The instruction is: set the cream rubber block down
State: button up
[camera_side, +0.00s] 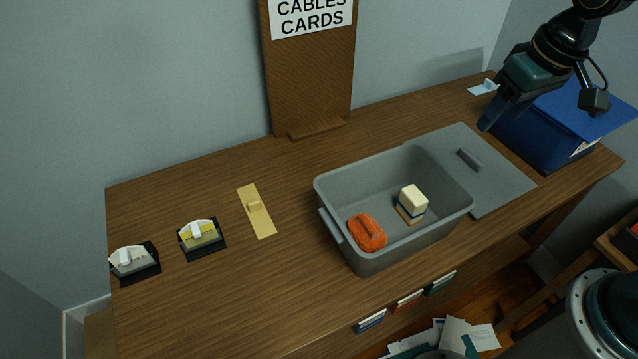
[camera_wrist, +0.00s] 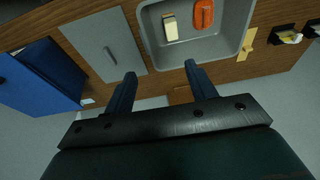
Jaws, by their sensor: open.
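The cream rubber block (camera_side: 411,202), with a blue band and a tan lower part, rests inside the grey bin (camera_side: 330,231), toward its right end. It also shows in the wrist view (camera_wrist: 171,27). An orange object (camera_side: 367,232) lies in the same bin, to the left of the block and apart from it. My gripper (camera_side: 486,124) is up at the right, above the grey lid and well away from the block. In the wrist view my gripper (camera_wrist: 158,80) has its two fingers spread with nothing between them.
The flat grey lid (camera_side: 500,185) with a handle lies right of the bin. A blue box (camera_side: 545,130) stands at the table's right end. A tan plate with a knob (camera_side: 257,211) and two card holders (camera_side: 202,238) sit at left. A wooden sign board (camera_side: 310,75) stands behind.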

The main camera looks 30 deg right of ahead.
jog(key=s+d+r+t, duration=0.1)
jog(key=s+r, duration=0.2)
jog(key=s, duration=0.4)
jog(key=s+d+r+t, duration=0.1)
jog(key=s+r, duration=0.2)
jog(key=s, duration=0.4)
jog(key=shift+s+d+r+t, duration=0.2)
jog(key=shift+s+d+t, duration=0.1)
jog(key=shift+t, duration=0.1)
